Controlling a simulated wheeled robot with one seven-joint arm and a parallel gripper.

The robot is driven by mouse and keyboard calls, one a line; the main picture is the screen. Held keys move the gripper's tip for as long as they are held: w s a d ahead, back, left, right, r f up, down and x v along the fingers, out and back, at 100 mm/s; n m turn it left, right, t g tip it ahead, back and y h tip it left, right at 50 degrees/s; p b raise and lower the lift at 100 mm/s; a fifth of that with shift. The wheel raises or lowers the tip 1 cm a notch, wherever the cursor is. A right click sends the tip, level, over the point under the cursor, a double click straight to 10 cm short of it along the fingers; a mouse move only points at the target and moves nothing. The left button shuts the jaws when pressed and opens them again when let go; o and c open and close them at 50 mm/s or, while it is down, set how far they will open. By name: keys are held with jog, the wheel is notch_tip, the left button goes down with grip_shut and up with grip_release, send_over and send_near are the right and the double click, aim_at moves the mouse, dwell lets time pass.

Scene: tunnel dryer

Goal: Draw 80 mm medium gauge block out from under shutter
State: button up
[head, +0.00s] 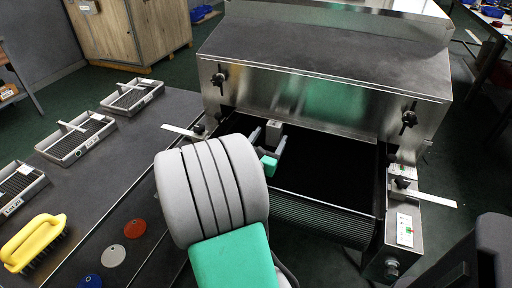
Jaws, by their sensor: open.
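A small pale grey block (274,130), which looks like the gauge block, stands on the black belt (325,180) at the lower edge of the steel shutter (310,97). I cannot read a size on it. My gripper (270,143) is open over the belt, pointing at the block. Its right finger shows clearly, close to the block's right side. The left finger is partly hidden behind my wrist. I cannot tell whether either finger touches the block.
Dark clamp knobs (409,118) and steel rulers (432,197) flank the belt opening. The left bench holds several grey trays (75,140), a yellow brush (33,240) and coloured discs (135,228). The belt right of my gripper is clear.

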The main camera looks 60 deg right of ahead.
aim_at(278, 124)
jog(key=shift+s+d+n, duration=0.1)
jog(key=shift+d+n, duration=0.15)
jog(key=shift+n, duration=0.35)
jog(key=shift+d, duration=0.35)
jog(key=d, duration=0.3)
jog(key=w+d, duration=0.1)
jog(key=d, duration=0.2)
jog(key=shift+w+d+r, duration=0.1)
jog(key=shift+w+d, duration=0.05)
jog(key=shift+d, duration=0.2)
jog(key=shift+c, duration=0.5)
grip_shut()
jog(key=shift+a, duration=0.1)
jog(key=shift+s+a, duration=0.25)
jog(key=shift+a, duration=1.15)
jog(key=shift+s+a, duration=0.2)
jog(key=shift+a, duration=1.15)
